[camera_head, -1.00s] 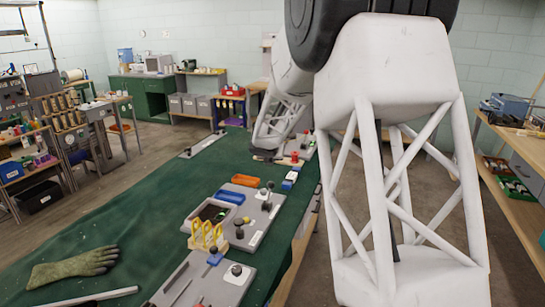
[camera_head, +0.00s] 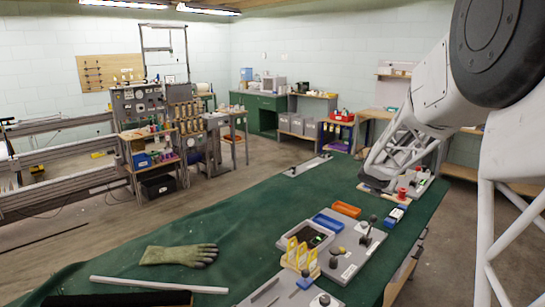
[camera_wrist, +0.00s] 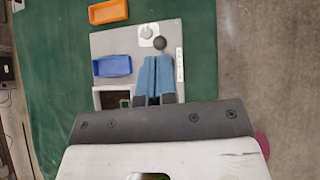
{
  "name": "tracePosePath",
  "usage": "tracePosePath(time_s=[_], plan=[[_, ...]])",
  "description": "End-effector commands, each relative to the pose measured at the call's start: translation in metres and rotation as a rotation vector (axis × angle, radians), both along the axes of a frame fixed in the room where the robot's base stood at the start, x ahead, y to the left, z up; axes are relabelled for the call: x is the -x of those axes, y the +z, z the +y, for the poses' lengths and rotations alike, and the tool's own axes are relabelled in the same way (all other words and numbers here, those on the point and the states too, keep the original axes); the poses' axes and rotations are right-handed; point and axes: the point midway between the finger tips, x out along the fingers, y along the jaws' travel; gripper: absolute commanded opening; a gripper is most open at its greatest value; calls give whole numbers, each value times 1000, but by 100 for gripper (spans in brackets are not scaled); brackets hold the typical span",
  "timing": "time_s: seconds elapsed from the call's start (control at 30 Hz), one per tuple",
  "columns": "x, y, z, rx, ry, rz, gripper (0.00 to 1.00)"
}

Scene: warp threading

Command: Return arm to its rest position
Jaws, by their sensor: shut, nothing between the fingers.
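My gripper (camera_wrist: 155,66) shows in the wrist view as two blue fingers side by side, shut with nothing between them. It hangs over a grey board (camera_wrist: 185,38); its height above the board is hard to judge. A dark round knob (camera_wrist: 160,43) lies just beyond the fingertips. The same board (camera_head: 350,264) is on the green table in the head view. My white arm fills the right side of the head view. I cannot make out the fingers there.
Yellow loops (camera_head: 299,257) stand in front. A glove (camera_head: 180,255) and a pale rod (camera_head: 158,285) lie on the green table (camera_head: 240,213). The table's left part is mostly clear.

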Motion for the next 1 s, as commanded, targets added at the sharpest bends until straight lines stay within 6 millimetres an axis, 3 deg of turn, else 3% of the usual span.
tracePosePath(time_s=[0.5, 1.0], plan=[[132, 57, 53, -396, -527, -199, 0], [275, 75, 109, -779, -1075, -345, 0]])
